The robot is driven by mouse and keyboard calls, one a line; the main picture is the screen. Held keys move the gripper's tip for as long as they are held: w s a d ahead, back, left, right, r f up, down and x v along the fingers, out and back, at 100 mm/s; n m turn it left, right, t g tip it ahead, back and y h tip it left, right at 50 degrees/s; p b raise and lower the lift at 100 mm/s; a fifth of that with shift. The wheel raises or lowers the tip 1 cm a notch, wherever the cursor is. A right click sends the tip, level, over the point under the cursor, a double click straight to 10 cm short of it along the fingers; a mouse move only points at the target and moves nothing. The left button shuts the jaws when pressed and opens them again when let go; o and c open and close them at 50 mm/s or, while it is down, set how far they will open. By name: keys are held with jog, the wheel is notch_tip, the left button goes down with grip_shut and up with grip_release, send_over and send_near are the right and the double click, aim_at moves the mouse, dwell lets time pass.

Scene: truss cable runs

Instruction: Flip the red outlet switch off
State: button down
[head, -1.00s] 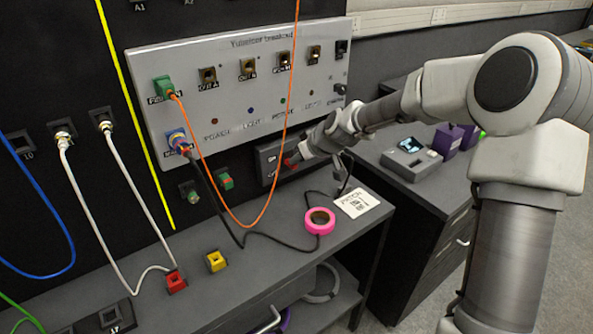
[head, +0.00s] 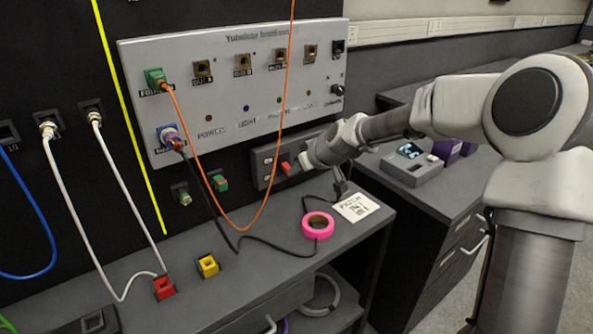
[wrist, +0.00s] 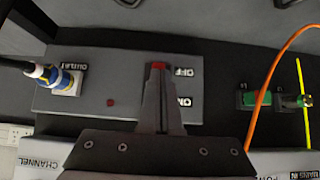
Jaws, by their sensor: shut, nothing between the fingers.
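The grey outlet box (head: 262,168) is mounted on the dark wall below the large panel. It fills the middle of the wrist view (wrist: 70,105), with its lettering upside down. The red switch (head: 286,168) shows beside my gripper (head: 302,161) in the head view. In the wrist view my gripper (wrist: 159,72) is shut and empty, its tips at the red switch (wrist: 158,65), which they partly hide. The OFF label is beside the tips and the ON label is nearer the gripper's base. I cannot tell whether the tips touch the switch or which way it is tilted.
A plug (wrist: 62,80) sits in the outlet box. An orange cable (head: 205,165) hangs from the large panel (head: 225,125). A pink tape roll (head: 318,224) and a white card (head: 357,207) lie on the shelf below. A grey device (head: 412,168) stands on the cabinet to the right.

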jog(key=shift+w+a+r, duration=0.3)
jog(key=shift+w+a, duration=0.1)
jog(key=shift+w, duration=0.1)
jog(key=shift+s+d, duration=0.1)
